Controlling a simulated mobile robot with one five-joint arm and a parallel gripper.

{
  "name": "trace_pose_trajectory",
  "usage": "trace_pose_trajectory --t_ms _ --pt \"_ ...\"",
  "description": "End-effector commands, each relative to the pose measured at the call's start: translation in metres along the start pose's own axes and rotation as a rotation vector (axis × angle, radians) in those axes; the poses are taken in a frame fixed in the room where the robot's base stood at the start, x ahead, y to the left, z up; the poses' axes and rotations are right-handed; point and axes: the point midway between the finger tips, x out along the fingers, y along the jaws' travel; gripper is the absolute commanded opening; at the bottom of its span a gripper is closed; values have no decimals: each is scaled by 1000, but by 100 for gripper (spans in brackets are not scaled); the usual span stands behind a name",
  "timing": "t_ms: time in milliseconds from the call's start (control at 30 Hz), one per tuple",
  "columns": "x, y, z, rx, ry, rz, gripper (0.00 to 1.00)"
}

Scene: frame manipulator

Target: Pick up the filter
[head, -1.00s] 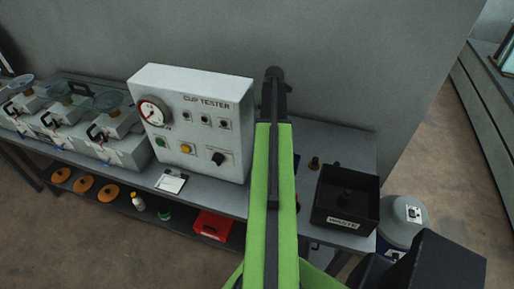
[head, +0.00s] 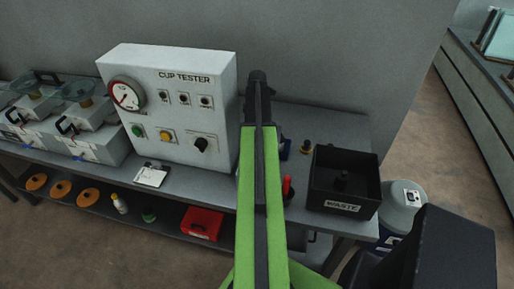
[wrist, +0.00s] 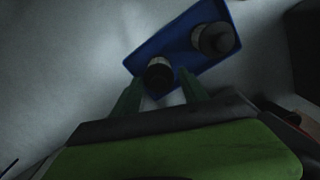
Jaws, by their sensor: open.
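In the wrist view, two dark round pieces with pale bands, which look like filters, are on a blue tray (wrist: 180,42). The nearer filter (wrist: 158,74) is at the tray's near edge. The other filter (wrist: 216,40) is farther right. My gripper (wrist: 160,80) is open, with its green fingers on either side of the nearer filter; I cannot tell whether they touch it. In the head view my green arm hides most of the blue tray (head: 285,149), and my fingertips are not seen there.
A white cup tester (head: 170,95) stands left of my arm on the grey bench. A black waste bin (head: 344,190) and a small dark knob-like piece (head: 305,147) are to the right. A red item (head: 288,190) sits close beside my arm.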

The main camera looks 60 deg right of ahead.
Motion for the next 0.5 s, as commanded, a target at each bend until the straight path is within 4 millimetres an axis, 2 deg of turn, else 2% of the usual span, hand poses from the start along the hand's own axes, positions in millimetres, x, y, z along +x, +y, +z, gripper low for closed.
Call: trace_pose_trajectory --t_ms 167,400,500 --pt "4 0 0 0 0 0 51" --pt "44 3 -3 0 0 0 51" --pt "55 2 -2 1 0 0 51"
